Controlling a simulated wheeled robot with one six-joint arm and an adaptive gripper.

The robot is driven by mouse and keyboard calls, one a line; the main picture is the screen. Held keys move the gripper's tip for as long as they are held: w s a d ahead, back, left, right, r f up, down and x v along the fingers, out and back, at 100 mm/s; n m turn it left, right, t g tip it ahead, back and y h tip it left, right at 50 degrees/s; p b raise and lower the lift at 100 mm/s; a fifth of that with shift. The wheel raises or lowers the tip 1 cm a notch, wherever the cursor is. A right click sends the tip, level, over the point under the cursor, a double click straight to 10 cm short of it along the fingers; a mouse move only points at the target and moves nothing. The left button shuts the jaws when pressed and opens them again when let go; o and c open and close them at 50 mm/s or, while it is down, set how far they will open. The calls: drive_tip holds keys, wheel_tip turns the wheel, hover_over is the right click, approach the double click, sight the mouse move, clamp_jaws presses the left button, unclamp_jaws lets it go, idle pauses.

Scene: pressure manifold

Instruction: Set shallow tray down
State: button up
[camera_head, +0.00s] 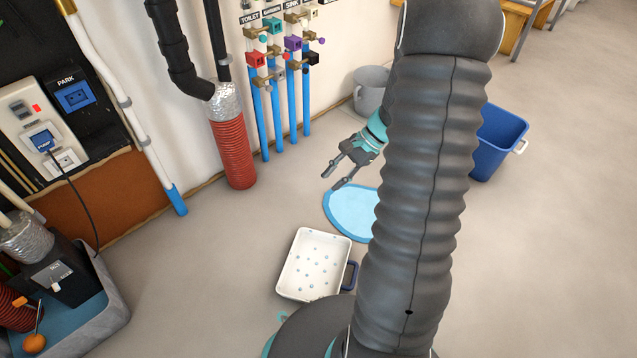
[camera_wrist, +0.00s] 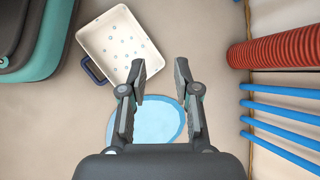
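The shallow tray (camera_head: 314,264) is white with a dark blue handle and small blue drops or dots on its inside. It rests flat on the floor near my base, beside a light blue mat or puddle (camera_head: 352,209). The tray also shows at the upper left of the wrist view (camera_wrist: 119,45), with its handle toward the left. My gripper (camera_head: 334,180) is open and empty, above the floor and apart from the tray. In the wrist view, its fingers (camera_wrist: 160,80) spread with a clear gap, and the blue patch (camera_wrist: 160,121) lies below and behind them.
Blue pipes (camera_head: 283,105) with coloured valves run up the wall. A red corrugated hose (camera_head: 232,153) stands left of them. A grey bucket (camera_head: 370,90) is by the wall and a blue bin (camera_head: 497,142) is to the right.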

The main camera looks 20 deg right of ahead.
drive_tip(key=s+a+r+n+t+h, duration=0.1)
drive_tip(key=s+a+r+n+h, duration=0.1)
drive_tip(key=s+a+r+n, duration=0.2)
drive_tip(key=s+a+r+n+t+h, duration=0.2)
drive_tip(key=s+a+r+n+h, duration=0.1)
drive_tip(key=s+r, duration=0.5)
drive_tip(key=s+a+r+n+t+h, duration=0.1)
drive_tip(key=s+a+r+n, duration=0.4)
drive_tip(key=r, duration=0.5)
drive_tip(key=shift+s+a+n+t+h, duration=0.3)
drive_tip(key=shift+s+n+h, duration=0.2)
drive_tip(key=shift+n+h, duration=0.45)
